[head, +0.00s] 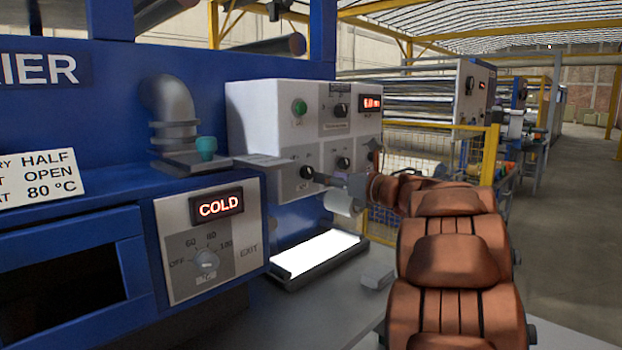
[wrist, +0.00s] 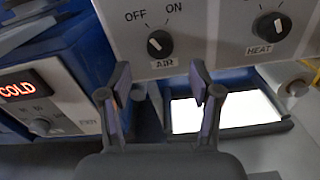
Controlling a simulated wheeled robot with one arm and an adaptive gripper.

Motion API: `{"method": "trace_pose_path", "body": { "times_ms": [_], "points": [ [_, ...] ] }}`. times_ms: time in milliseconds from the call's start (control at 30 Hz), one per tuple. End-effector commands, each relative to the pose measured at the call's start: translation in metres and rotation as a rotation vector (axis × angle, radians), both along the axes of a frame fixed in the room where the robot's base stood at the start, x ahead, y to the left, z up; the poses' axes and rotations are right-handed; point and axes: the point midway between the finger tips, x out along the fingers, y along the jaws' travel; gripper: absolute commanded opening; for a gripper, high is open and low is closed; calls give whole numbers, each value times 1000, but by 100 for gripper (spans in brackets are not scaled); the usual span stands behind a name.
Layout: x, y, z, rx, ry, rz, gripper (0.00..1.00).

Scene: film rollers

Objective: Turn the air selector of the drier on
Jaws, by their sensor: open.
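The air selector (wrist: 160,43) is a round black knob on a pale panel, with "OFF" at its upper left, "ON" at its upper right and "AIR" below. Its white mark lies on the left side, towards OFF. It also shows in the head view as a small dark knob (head: 306,172) on the white control box. My gripper (wrist: 160,78) is open and empty, its two fingers spread below and on either side of the knob, apart from it. In the head view my gripper (head: 327,179) is just right of the knob, partly hidden by the wrist.
A HEAT knob (wrist: 270,27) sits to the right on the same panel. A bright white lit tray (head: 318,257) lies below the box. A blue drier unit with a COLD display (head: 217,206) and temperature dial (head: 206,260) stands at left. The aisle at far right is clear.

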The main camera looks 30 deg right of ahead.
Motion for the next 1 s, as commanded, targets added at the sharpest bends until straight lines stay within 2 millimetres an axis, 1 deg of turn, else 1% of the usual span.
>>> {"method": "trace_pose_path", "body": {
  "times_ms": [33, 200, 433, 600, 833, 867, 1000],
  "points": [
    [8, 3, 1, 1, 1, 3, 64],
    [33, 9, 0, 4, 1, 5, 64],
    [58, 15, 1, 5, 1, 1, 64],
    [65, 16, 0, 4, 0, 1, 64],
    [66, 16, 0, 5, 0, -1, 64],
    [66, 16, 0, 5, 0, -1, 62],
    [66, 16, 0, 5, 0, -1, 48]
  ]
}}
